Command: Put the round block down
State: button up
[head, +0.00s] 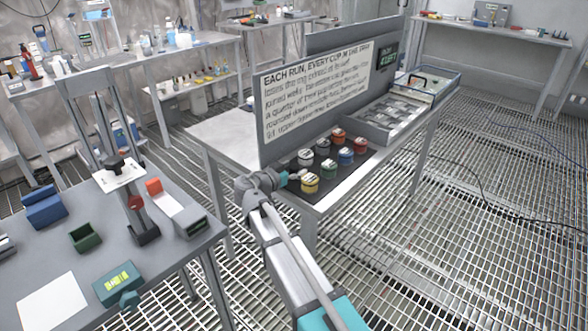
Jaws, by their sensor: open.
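Several small round pots or blocks stand on a dark mat (290,186) on the middle table: a yellow one (310,184), a white one (305,157), a green one (328,169), a blue one (346,156) and red ones, one at the back (338,135) and one at the right (361,145). I cannot tell which is the round block of the task. My gripper (295,179) is open at the mat's left end, just left of the yellow piece. At this size I cannot tell whether it touches that piece. My arm covers part of the table's front edge.
A grey sign board (262,110) stands upright behind the pieces. A grey compartment tray (385,120) and a clear bin (448,82) lie to the right. A bench (75,250) at left holds a stand, a green box (85,237) and a display device (118,283).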

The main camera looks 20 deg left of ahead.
aim_at(291, 170)
jog(key=shift+r, duration=0.1)
jog(key=shift+r, duration=0.15)
jog(key=shift+p+v, duration=0.7)
jog(key=shift+v, duration=3)
jog(key=shift+d, duration=0.1)
